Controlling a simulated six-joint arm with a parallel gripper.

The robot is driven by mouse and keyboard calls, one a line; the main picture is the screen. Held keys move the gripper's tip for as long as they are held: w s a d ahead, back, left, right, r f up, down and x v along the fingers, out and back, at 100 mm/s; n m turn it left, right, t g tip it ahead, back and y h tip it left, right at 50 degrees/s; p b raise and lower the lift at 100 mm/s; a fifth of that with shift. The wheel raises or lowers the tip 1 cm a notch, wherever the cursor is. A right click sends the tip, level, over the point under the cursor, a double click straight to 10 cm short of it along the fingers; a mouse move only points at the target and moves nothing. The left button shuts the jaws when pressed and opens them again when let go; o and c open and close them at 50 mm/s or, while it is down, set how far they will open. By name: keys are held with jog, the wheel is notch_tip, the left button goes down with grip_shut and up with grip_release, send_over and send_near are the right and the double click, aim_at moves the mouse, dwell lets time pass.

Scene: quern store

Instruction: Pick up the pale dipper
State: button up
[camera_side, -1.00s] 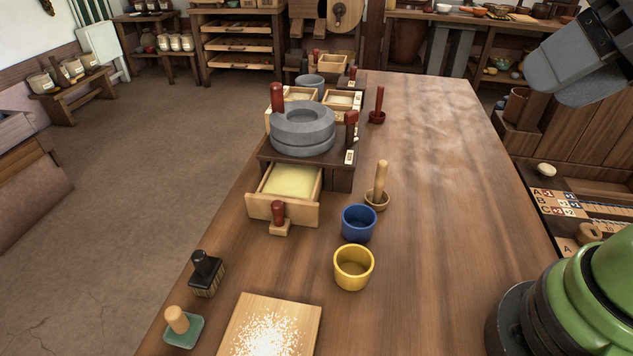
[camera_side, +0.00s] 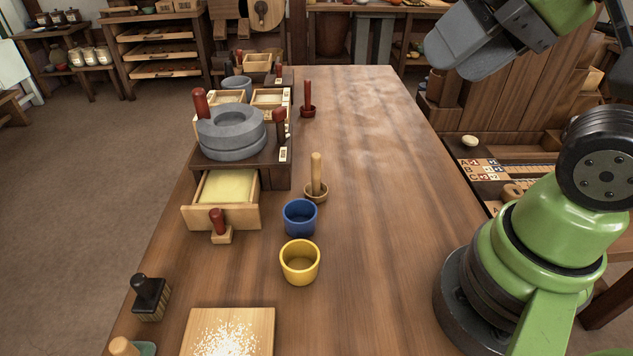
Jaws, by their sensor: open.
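The pale dipper (camera_side: 316,178) stands upright on the table, right of the open drawer and behind the blue cup. It has a pale wooden stick handle rising from a small round tan cup. A dark red dipper (camera_side: 308,98) of like shape stands farther back. My gripper (camera_side: 457,52) is high at the upper right, well apart from the pale dipper, with thick grey fingers. It is open, and nothing shows in it.
A blue cup (camera_side: 300,218) and a yellow cup (camera_side: 300,262) stand in front of the dipper. A grey quern (camera_side: 232,132) sits left, above an open drawer (camera_side: 226,190) of yellow meal. A floury board (camera_side: 255,325) lies at the front. The table's right part is clear.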

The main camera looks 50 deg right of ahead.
jog(key=n+g+h, duration=0.2)
jog(key=n+g, duration=0.2)
jog(key=g, duration=0.3)
send_over(316, 154)
jog(key=f, duration=1.3)
jog(key=shift+s+a+f, duration=0.2)
jog(key=shift+a+f, duration=0.05)
jog(key=shift+n, duration=0.4)
jog(key=f, duration=0.4)
jog(key=w+f, duration=0.1)
jog(key=f, duration=0.2)
jog(key=shift+d, duration=0.1)
jog(key=f, duration=0.6)
jog(key=shift+s+d, duration=0.1)
jog(key=shift+s, duration=0.25)
jog(key=shift+r, duration=0.1)
grip_shut()
